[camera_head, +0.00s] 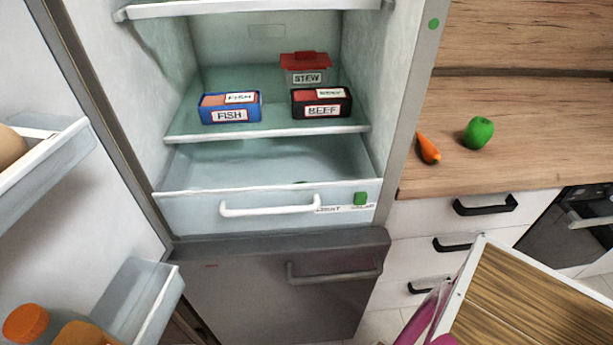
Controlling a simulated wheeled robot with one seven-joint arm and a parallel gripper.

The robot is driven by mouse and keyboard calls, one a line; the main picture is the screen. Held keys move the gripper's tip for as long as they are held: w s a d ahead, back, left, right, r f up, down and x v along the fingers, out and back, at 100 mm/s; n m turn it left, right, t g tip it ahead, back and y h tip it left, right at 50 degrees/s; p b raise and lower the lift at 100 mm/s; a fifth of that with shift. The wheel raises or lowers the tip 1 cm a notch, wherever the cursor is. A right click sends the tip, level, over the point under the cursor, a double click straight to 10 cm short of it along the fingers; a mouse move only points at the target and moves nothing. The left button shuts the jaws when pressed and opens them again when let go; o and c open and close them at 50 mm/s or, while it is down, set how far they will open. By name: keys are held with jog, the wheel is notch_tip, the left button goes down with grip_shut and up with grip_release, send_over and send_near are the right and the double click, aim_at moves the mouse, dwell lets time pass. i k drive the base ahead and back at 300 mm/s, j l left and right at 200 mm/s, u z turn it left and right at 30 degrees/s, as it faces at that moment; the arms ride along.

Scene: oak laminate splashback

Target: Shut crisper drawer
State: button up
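The crisper drawer (200,207) is a clear, pale bin at the bottom of the open fridge, with a white bar handle (270,209). Its front stands forward of the shelf above, and I can see down into it, so it is pulled out at least partly. A small bit of green (300,182) shows just behind its front rim; the rest of that item is hidden. My gripper is not in view.
The fridge door with its bins (150,295) stands open at left. A shelf (270,133) holds FISH, BEEF and STEW boxes.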

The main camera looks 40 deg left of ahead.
aim_at(243, 213)
jog(key=u, duration=2.35)
jog(key=k+l+z, duration=0.15)
jog(key=l+z, duration=0.2)
jog(key=l, duration=0.25)
jog(key=k+l+z, duration=0.1)
jog(key=l+z, duration=0.25)
jog(key=l, duration=0.3)
